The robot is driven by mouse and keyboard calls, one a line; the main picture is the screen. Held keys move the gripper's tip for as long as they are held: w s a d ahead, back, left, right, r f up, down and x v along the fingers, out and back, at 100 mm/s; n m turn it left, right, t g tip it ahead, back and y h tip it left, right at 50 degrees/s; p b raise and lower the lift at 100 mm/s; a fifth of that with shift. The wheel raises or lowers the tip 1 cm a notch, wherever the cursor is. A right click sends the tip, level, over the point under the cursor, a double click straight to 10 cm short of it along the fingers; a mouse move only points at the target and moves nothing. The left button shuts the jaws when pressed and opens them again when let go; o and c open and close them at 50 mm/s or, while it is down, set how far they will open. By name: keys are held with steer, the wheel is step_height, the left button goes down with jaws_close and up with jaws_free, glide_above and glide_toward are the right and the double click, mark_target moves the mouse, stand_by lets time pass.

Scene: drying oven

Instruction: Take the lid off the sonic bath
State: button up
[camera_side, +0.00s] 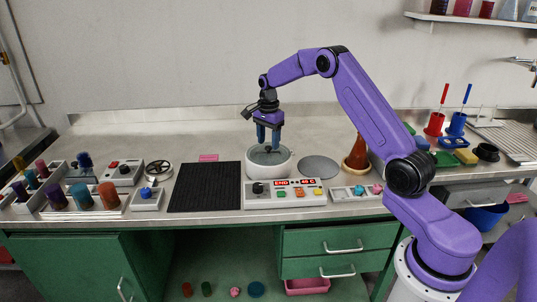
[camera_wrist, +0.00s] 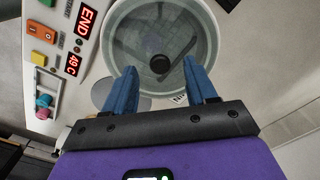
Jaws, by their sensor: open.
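The sonic bath (camera_side: 270,172) is a white round tub behind a control panel (camera_side: 285,193) with a red display reading END. Its lid (camera_wrist: 180,22) is a clear disc with a round black knob (camera_wrist: 159,64) at the middle, and it lies over the bath opening. My gripper (camera_side: 268,146) points down over the bath, with its blue fingers open. In the wrist view the two fingertips stand on either side of the knob, apart from it as far as I can see. The exact height of the fingertips above the lid is hard to tell.
A flat grey disc (camera_side: 319,166) lies on the bench right of the bath. A black mat (camera_side: 205,187) lies to the left. A brown cone-shaped vessel (camera_side: 356,155) and a small panel with coloured knobs (camera_side: 357,192) stand to the right.

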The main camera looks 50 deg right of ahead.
steer(key=shift+f, duration=1.1)
jaws_close()
steer(key=shift+r, duration=0.2)
